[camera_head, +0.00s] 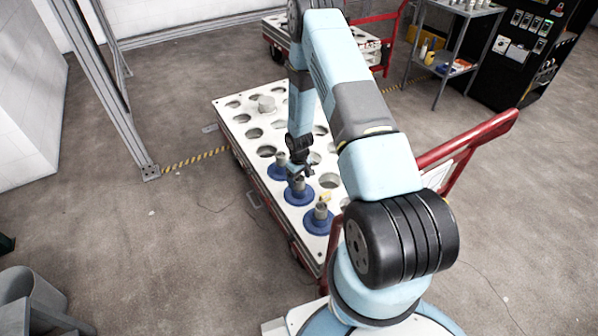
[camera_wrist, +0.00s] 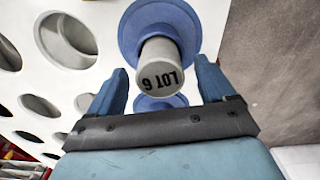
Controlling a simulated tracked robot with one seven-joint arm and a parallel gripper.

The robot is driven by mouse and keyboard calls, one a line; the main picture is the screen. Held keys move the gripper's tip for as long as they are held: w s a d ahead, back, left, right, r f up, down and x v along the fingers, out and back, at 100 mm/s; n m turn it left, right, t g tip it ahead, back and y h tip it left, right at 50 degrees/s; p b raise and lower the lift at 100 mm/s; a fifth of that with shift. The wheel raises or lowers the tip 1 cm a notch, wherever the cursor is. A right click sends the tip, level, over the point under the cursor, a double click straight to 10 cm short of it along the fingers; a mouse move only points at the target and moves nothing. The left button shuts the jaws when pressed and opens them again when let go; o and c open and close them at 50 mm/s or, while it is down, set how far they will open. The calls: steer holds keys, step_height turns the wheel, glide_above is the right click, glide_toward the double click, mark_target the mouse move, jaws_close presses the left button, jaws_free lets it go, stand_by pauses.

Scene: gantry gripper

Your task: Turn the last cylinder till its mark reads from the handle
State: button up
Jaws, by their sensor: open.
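Several blue-flanged grey cylinders stand in a row on the white holed top (camera_head: 237,108) of a cart: a far one (camera_head: 281,157), a middle one (camera_head: 299,185) and a near one (camera_head: 320,212) with a yellow patch at its top. My gripper (camera_head: 300,170) points down by the middle and far ones. In the wrist view a grey cylinder (camera_wrist: 160,52) on a blue flange lies in line with the gap of my open gripper (camera_wrist: 162,68). Its mark "LOT 6" appears upside down there. I cannot tell whether the fingers reach around it. Another blue flange (camera_wrist: 158,103) shows partly hidden behind it.
The cart's red handle (camera_head: 470,138) rises at the right, near my arm. A second cart (camera_head: 277,33), a shelf trolley (camera_head: 450,65) and a black cabinet (camera_head: 525,50) stand behind.

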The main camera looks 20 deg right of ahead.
steer(key=shift+f, duration=1.4)
steer(key=shift+c, duration=0.3)
steer(key=c, duration=1.1)
steer(key=o, duration=1.2)
steer(key=shift+c, duration=0.2)
steer(key=shift+r, duration=0.1)
